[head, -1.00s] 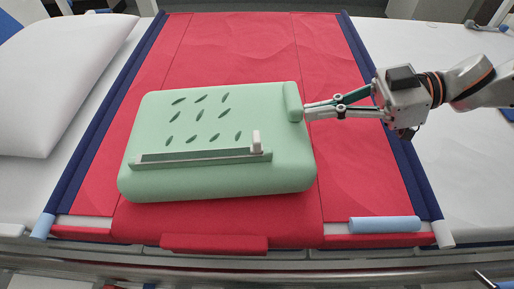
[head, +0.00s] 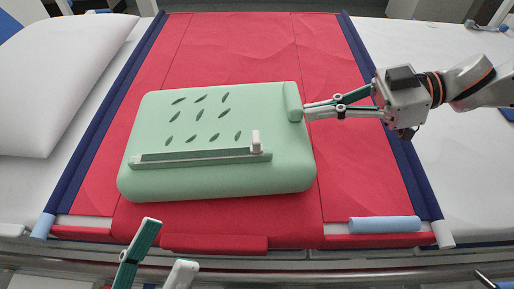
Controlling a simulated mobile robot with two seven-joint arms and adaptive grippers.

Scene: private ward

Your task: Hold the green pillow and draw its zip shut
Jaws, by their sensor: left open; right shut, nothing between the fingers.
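The green pillow (head: 215,184) lies flat on the red sheet, with several dark leaf-shaped marks on top. Its zip (head: 195,155) runs along the front part of the top, and the pale upright zip pull (head: 256,143) stands near the zip's right end. A raised green grip block (head: 293,101) sits at the pillow's right back edge. My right gripper (head: 306,110) is shut and empty, its tips at the right side of this block; I cannot tell whether they touch it. My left gripper (head: 168,244) is open and empty at the bottom, in front of the pillow.
A red sheet (head: 360,170) with dark blue side edges covers the bed. A white pillow (head: 65,85) lies at the left. A light blue roll (head: 385,224) lies at the front right. A grey bed rail (head: 350,258) runs along the front. Red sheet behind the green pillow is clear.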

